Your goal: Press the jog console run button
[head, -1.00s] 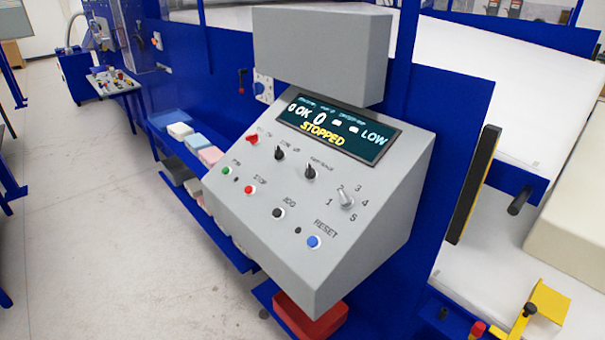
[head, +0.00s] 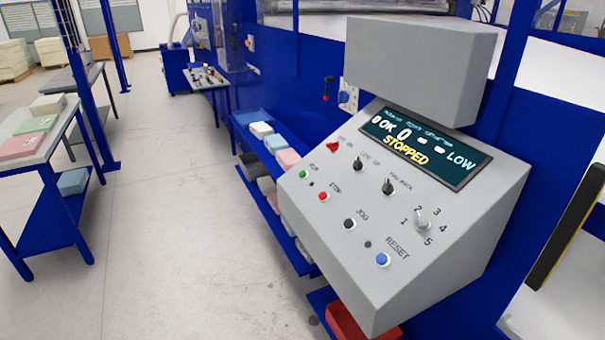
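The grey jog console (head: 440,235) with a sloped front panel stands right of the middle in the head view, fixed to a blue machine frame. Its display (head: 420,150) reads "STOPPED" in yellow, with "OK", "0" and "LOW". The green run button (head: 303,174) is at the panel's left edge. To its right are the red stop button (head: 323,196), the black jog button (head: 349,224) and the blue reset button (head: 382,259). A red switch, two black knobs and a numbered selector knob (head: 422,221) sit above them. Neither gripper is in view.
A blue shelf with foam blocks (head: 288,158) runs behind and left of the console. A red bin (head: 350,325) is below it. A work table (head: 30,135) with green and pink sheets stands at the left. The pale floor (head: 170,220) between is clear.

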